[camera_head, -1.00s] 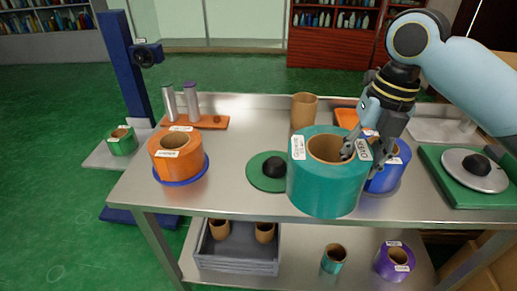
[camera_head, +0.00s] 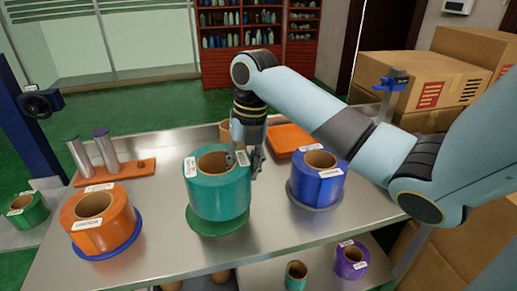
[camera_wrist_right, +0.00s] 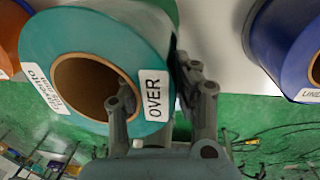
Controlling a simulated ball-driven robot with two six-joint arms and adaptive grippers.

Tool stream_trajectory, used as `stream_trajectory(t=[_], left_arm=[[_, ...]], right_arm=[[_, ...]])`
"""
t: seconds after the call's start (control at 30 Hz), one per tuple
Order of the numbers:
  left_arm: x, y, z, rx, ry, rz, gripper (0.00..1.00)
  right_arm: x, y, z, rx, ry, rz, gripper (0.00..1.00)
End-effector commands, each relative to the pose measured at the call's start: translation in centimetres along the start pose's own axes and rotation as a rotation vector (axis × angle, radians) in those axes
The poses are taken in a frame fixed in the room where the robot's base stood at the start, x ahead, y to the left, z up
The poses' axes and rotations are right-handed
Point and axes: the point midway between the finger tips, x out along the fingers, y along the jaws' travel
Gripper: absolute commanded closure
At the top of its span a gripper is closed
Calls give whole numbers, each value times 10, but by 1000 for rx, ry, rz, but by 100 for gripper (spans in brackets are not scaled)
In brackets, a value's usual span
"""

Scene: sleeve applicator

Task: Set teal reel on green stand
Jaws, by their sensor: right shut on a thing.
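The teal reel (camera_head: 219,195) is upright over the round green stand (camera_head: 217,223), whose rim shows below it. The stand's black knob is hidden. I cannot tell whether the reel's underside touches the stand or hangs slightly above it. My right gripper (camera_head: 243,160) is shut on the reel's wall at its right side. In the right wrist view, the teal reel (camera_wrist_right: 75,90) has one finger of the right gripper (camera_wrist_right: 160,95) in its brown core and the other outside, by the OVER label. My left gripper is not in view.
An orange reel (camera_head: 101,222) on a blue disc stands left, a blue reel (camera_head: 318,176) right. An orange tray (camera_head: 289,138) and a brown core (camera_head: 225,130) are behind. An orange base (camera_head: 118,172) with two posts is back left. The steel table's front (camera_head: 270,240) is clear.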

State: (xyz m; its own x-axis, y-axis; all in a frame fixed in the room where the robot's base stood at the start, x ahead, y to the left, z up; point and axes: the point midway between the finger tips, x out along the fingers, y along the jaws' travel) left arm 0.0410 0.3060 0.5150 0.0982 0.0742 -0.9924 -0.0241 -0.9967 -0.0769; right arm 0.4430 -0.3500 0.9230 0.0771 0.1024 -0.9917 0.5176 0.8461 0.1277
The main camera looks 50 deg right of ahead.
Motion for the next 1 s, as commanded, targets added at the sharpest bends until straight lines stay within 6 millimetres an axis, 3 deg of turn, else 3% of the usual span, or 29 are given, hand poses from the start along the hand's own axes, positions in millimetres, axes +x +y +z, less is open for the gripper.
stream_trajectory(t=[0.2, 0.33, 0.6, 1.0], left_arm=[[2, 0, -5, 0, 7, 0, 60], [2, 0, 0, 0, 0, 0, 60], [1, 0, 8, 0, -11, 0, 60], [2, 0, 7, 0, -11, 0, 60]], right_arm=[[13, 10, 21, -1, -4, 5, 100], [19, 11, 22, -2, -3, 5, 100], [50, 7, 22, -2, -4, 5, 100], [55, 6, 22, -3, -5, 4, 100]])
